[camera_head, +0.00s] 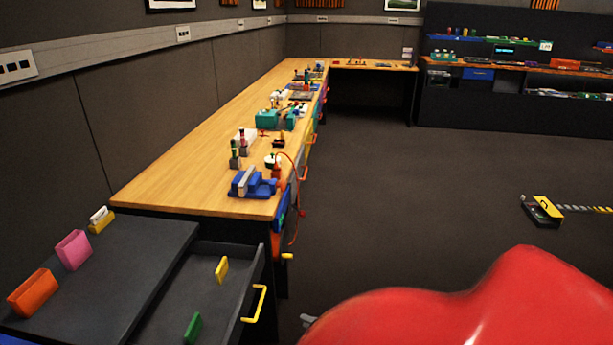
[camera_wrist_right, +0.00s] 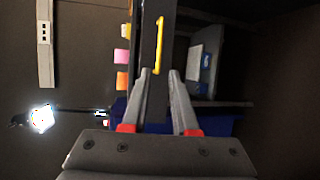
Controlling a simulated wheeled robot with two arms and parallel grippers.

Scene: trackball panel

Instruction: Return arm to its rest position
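My right arm (camera_head: 480,305) is a large glossy red shape at the lower right of the head view. A small grey tip of my right gripper (camera_head: 308,321) shows at its left end, near the open drawer. In the right wrist view, the two grey fingers of my right gripper (camera_wrist_right: 161,75) stand apart with nothing between them. A yellow handle (camera_wrist_right: 159,45) shows beyond the fingertips, and I see no clear contact. The same handle (camera_head: 254,303) is on the front of the open dark drawer (camera_head: 225,310). My left gripper is not in view.
The drawer holds a yellow divider (camera_head: 221,269) and a green one (camera_head: 192,328). Orange (camera_head: 33,292) and pink (camera_head: 73,250) holders sit on the dark top beside it. A long wooden bench (camera_head: 180,185) carries several devices. A yellow-black device (camera_head: 541,210) lies on open floor.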

